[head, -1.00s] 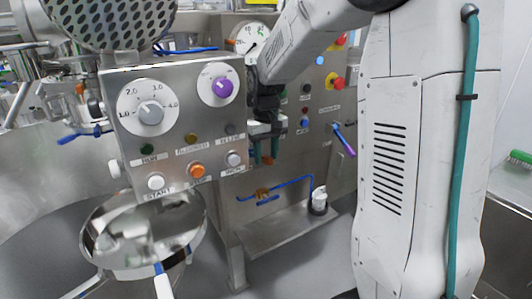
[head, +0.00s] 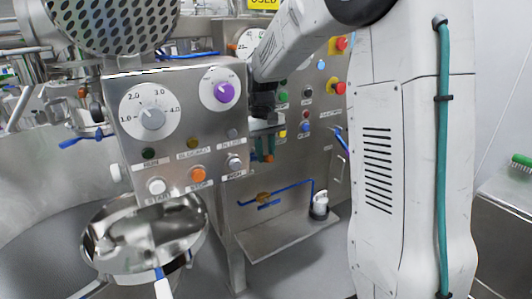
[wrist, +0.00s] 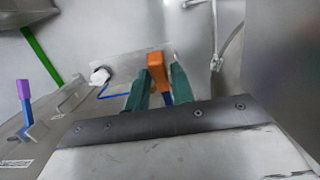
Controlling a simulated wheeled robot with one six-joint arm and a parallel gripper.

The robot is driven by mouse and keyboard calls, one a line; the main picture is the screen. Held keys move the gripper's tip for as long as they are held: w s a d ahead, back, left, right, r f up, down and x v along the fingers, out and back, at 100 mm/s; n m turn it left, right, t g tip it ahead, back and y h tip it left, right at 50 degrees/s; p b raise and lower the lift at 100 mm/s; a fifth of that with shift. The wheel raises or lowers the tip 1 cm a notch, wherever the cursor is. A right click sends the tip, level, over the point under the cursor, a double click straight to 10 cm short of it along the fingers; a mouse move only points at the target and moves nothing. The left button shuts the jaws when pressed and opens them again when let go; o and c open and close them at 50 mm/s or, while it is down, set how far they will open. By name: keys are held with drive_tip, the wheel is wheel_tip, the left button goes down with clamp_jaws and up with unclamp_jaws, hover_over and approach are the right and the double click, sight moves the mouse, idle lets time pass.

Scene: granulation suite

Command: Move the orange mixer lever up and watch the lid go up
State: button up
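The orange mixer lever shows in the wrist view as an orange grip (wrist: 157,70) on a blue stem, seen between the two green fingers of my gripper (wrist: 160,82). Narrow gaps seem to remain beside the grip, so the fingers look open around it. In the head view my gripper (head: 263,148) hangs just right of the dial panel, with a small bit of orange (head: 269,158) at its fingertips. The lever's base and most of its stem are hidden there. The lid cannot be made out for certain.
A purple-tipped lever (wrist: 24,95) stands at the left in the wrist view. The dial panel (head: 210,125), with knobs and buttons, is close left of my gripper. A steel shelf (head: 285,235) with a white-topped item (head: 320,203) lies below. A round steel bowl (head: 145,235) is lower left.

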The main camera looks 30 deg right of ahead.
drive_tip(key=shift+o, duration=0.9)
drive_tip(key=shift+r, duration=0.1)
drive_tip(key=r, duration=0.5)
drive_tip(key=w+r, duration=0.1)
drive_tip(key=r, duration=0.1)
drive_tip(key=shift+r, duration=0.3)
idle(0.8)
